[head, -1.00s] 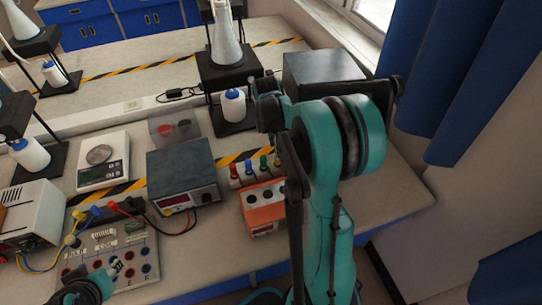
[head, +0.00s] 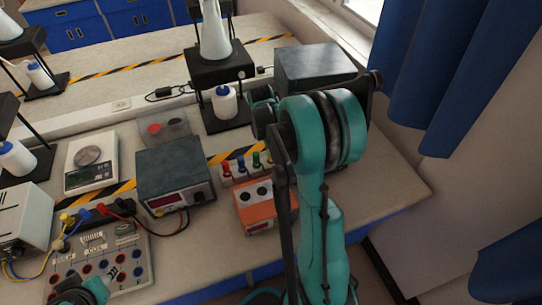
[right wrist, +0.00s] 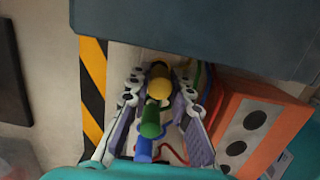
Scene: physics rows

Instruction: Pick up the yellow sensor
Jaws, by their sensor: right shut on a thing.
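The yellow sensor (right wrist: 160,82) is in the right wrist view, between the tips of my right gripper (right wrist: 159,88). The fingers are shut on it. A green sensor (right wrist: 150,122) and a blue one (right wrist: 143,148) stand in line with it, nearer the wrist camera. In the head view, the green (head: 256,160), blue (head: 241,166) and red (head: 227,172) sensors show beside my right arm, which hides the yellow one and the right gripper. My left gripper (head: 112,274) is at the bottom left over a circuit board, too small to read.
An orange box (head: 257,208) stands close to the sensors and also shows in the right wrist view (right wrist: 250,125). A grey power supply (head: 172,170) is on their left. A dark box (head: 312,66) stands behind my arm. Bare bench lies to the right (head: 395,185).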

